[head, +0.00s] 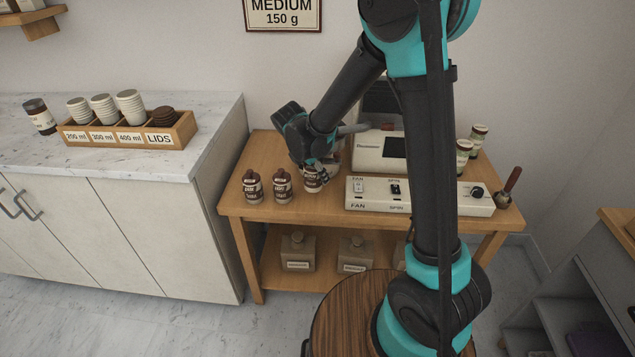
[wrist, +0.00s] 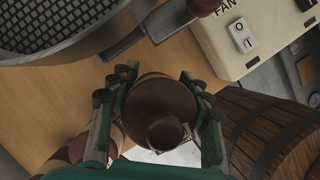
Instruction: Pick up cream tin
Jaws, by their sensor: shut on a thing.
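My gripper (head: 316,168) is shut on a small brown-capped bottle-like container (head: 313,184) at the front of the wooden table. In the wrist view, the fingers (wrist: 155,82) close on both sides of its round dark brown top (wrist: 160,105). Its label is mostly hidden, so I cannot tell whether it is the cream tin. I cannot tell whether it is lifted off the table. Two similar brown-capped containers with pale labels, one (head: 252,187) and another (head: 283,185), stand upright to its left.
A switch box (head: 420,207) sits right of my gripper, with a white machine (head: 378,160) behind. Two pale, dark-lidded tins (head: 463,157) (head: 478,138) stand at the table's right. A mesh-bottomed round pan (wrist: 50,25) is close by. The counter holds a cup rack (head: 120,142) and another tin (head: 39,116).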

